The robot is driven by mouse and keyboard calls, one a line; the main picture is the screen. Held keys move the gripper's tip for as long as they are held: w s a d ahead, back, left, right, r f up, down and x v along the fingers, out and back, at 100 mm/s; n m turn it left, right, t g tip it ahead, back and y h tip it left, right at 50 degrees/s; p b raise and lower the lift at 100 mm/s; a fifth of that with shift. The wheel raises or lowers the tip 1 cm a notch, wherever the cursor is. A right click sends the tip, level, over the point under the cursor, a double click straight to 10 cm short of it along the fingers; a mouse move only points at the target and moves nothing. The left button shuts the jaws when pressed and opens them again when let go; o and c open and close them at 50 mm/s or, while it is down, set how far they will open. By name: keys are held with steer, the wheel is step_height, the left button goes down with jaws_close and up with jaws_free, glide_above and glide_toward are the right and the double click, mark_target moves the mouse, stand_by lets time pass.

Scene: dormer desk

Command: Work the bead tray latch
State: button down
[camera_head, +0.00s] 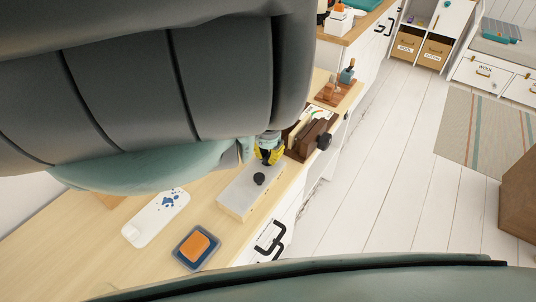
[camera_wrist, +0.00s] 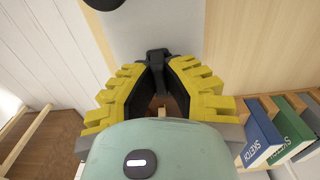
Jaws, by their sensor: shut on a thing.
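My gripper (camera_head: 269,155) is over the far end of a pale box with a grey top (camera_head: 240,192). In the wrist view, its yellow-ribbed fingers (camera_wrist: 158,72) converge on a small black latch piece (camera_wrist: 157,55) at the edge of the grey top (camera_wrist: 150,28). The gripper is shut on this piece; the fingers partly hide it. A round black knob (camera_head: 259,179) stands on the grey top, apart from the fingers. A white tray (camera_head: 139,233) with blue beads (camera_head: 169,200) lies to the left of the box. My arm hides much of the desk behind.
A blue dish with an orange block (camera_head: 194,247) sits near the desk's front edge. A dark wooden holder (camera_head: 312,139) stands just beyond the gripper. Sketch books (camera_wrist: 260,140) show at the right in the wrist view.

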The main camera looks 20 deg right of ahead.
mark_target(268, 154)
steer(key=c, duration=1)
jaws_free()
steer(key=shift+d+r, duration=0.15)
steer(key=shift+r, duration=0.45)
steer(key=r, duration=0.9)
steer(key=shift+w+a, duration=0.1)
steer(key=shift+a, duration=0.1)
steer(key=shift+r, duration=0.9)
